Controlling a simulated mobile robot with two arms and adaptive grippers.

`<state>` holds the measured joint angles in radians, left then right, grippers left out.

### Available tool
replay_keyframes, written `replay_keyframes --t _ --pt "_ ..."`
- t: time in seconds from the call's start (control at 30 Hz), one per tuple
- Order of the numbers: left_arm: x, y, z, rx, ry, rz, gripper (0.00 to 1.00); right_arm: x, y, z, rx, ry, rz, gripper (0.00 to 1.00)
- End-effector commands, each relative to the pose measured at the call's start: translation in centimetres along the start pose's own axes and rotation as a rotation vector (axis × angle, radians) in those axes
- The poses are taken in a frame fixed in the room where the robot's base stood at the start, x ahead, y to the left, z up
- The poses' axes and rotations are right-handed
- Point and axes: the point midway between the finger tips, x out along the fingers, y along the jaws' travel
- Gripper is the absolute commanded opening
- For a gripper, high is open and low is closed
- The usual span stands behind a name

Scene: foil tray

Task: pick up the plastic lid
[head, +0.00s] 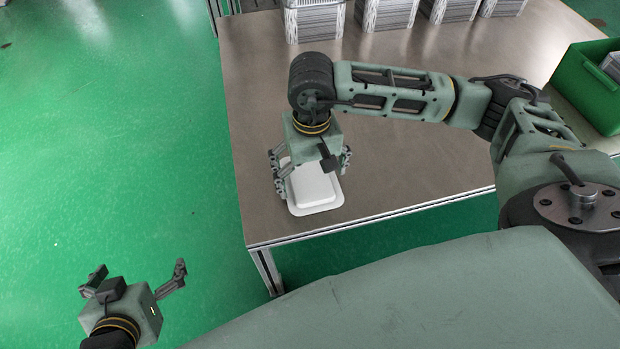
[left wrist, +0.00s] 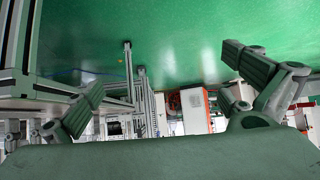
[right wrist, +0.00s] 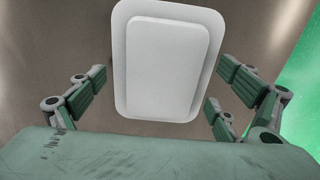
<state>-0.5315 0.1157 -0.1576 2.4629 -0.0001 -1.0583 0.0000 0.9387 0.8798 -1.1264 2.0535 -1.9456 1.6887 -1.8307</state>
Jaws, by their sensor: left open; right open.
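The plastic lid (head: 316,188) is a white rounded rectangle with a raised middle and a flat rim. It lies on the metal table near its front left corner. In the right wrist view the lid (right wrist: 168,60) shows between and beyond the fingers. My right gripper (head: 312,172) points down over the lid, open, with fingers on either side of it; part of the lid is hidden beneath it. I cannot tell whether the fingers touch the rim. My left gripper (head: 133,272) is open and empty, off the table above the green floor.
The metal table (head: 420,165) is bare around the lid. Several stacks of foil trays (head: 388,14) stand along its back edge. A green crate (head: 590,88) is at the right. Green floor lies left of the table.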

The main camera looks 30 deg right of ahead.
Motion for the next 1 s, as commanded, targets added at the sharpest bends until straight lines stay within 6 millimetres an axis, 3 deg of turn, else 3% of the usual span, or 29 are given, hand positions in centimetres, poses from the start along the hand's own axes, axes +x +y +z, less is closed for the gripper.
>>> replay_keyframes --t 0.43,0.87,1.0 --pt "0.0 0.0 0.0 0.0 -0.002 -0.001 1.0 -0.1 0.0 0.0 0.0 0.0 0.0 0.58" --pt "-0.1 0.0 0.2 0.0 -0.013 -0.001 1.0 -0.5 0.0 0.0 0.0 0.0 -0.001 0.57" --pt "-0.5 -0.1 1.7 -0.002 -0.079 -0.003 1.0 -1.6 0.0 0.0 0.0 0.001 0.0 0.57"
